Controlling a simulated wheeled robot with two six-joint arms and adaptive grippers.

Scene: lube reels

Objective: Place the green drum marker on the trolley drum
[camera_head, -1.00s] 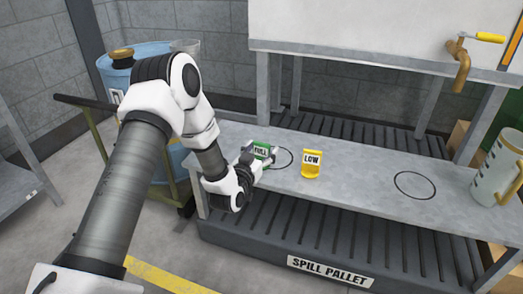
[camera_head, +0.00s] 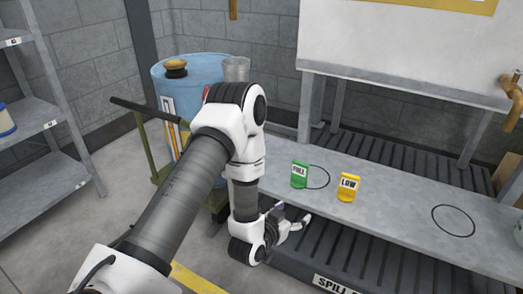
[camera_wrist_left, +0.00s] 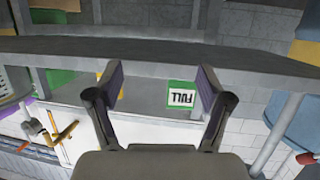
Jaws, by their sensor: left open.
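The green marker labelled FULL (camera_head: 299,175) stands upright on the grey bench, at the left edge of a black ring outline. It also shows upside down in the left wrist view (camera_wrist_left: 182,96), seen between the fingers but beyond them. My left gripper (camera_head: 294,214) is open and empty, apart from the marker, in front of and below it near the bench's front edge. The blue drum (camera_head: 190,84) stands on the olive trolley (camera_head: 143,143) at the back left, partly hidden by my left arm. My right gripper is in neither view.
A yellow LOW marker (camera_head: 348,186) stands right of the green one. A second ring (camera_head: 453,220) on the bench is empty. A grey shelf (camera_head: 45,125) stands left.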

